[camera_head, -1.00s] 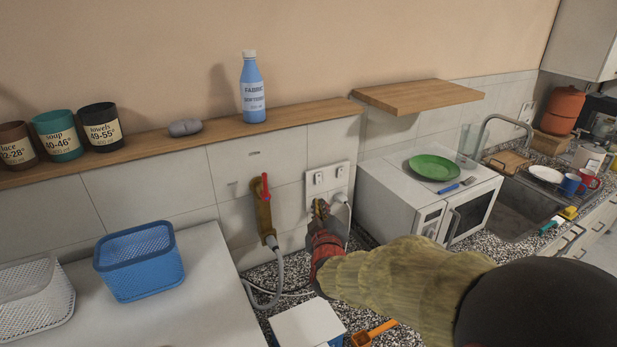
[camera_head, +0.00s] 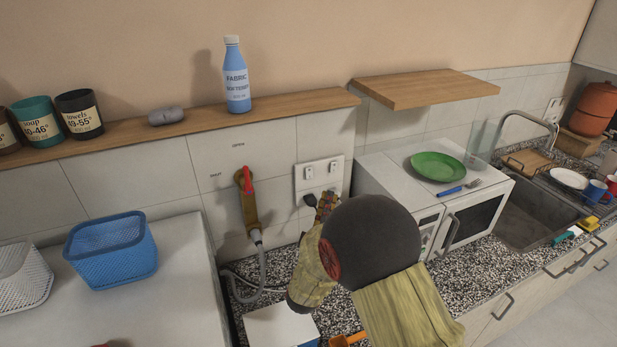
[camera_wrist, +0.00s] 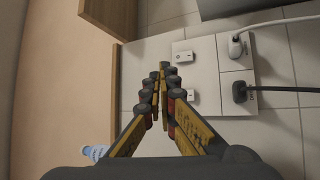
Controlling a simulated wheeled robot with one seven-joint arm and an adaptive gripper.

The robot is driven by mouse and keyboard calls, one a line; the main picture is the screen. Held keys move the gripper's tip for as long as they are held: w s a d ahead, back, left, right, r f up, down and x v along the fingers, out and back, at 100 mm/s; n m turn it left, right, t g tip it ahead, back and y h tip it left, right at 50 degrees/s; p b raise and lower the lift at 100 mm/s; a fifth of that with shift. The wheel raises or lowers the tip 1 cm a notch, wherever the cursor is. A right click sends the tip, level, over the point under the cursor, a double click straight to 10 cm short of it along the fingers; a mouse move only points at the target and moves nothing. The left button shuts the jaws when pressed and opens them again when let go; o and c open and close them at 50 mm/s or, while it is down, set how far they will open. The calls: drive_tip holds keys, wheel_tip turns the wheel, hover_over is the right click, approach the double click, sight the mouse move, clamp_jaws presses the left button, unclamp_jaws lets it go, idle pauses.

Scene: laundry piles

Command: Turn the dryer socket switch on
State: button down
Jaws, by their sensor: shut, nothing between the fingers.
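The white double socket plate (camera_head: 319,181) is on the tiled wall below the wooden shelf; it also shows, turned sideways, in the wrist view (camera_wrist: 208,75). It has two switches: the left one (camera_head: 309,173) and the right one (camera_head: 333,168). In the wrist view, they are the lower (camera_wrist: 189,95) and upper (camera_wrist: 182,57). A black plug (camera_wrist: 241,91) sits under the left switch and a white plug (camera_wrist: 236,46) under the right. I cannot tell which feeds the dryer. My gripper (camera_wrist: 161,72) is shut and empty before the plate; contact with a switch cannot be told.
A pipe valve with a red handle (camera_head: 247,182) is left of the plate. A microwave (camera_head: 455,205) with a green plate (camera_head: 438,166) stands to the right. A fabric softener bottle (camera_head: 236,76) stands on the shelf (camera_head: 290,108). A blue basket (camera_head: 111,250) is at left.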

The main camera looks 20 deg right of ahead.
sight(309, 173)
drive_tip(key=w+f+b, duration=0.1)
drive_tip(key=w+b, duration=0.1)
drive_tip(key=w, duration=0.6)
drive_tip(key=shift+w, duration=0.35)
drive_tip(key=shift+w+f, duration=0.1)
idle(1.3)
drive_tip(key=shift+w, duration=0.35)
drive_tip(key=shift+w+b, duration=0.25)
drive_tip(key=shift+b, duration=0.15)
idle(0.5)
drive_tip(key=shift+s, duration=0.15)
drive_tip(key=shift+s, duration=0.6)
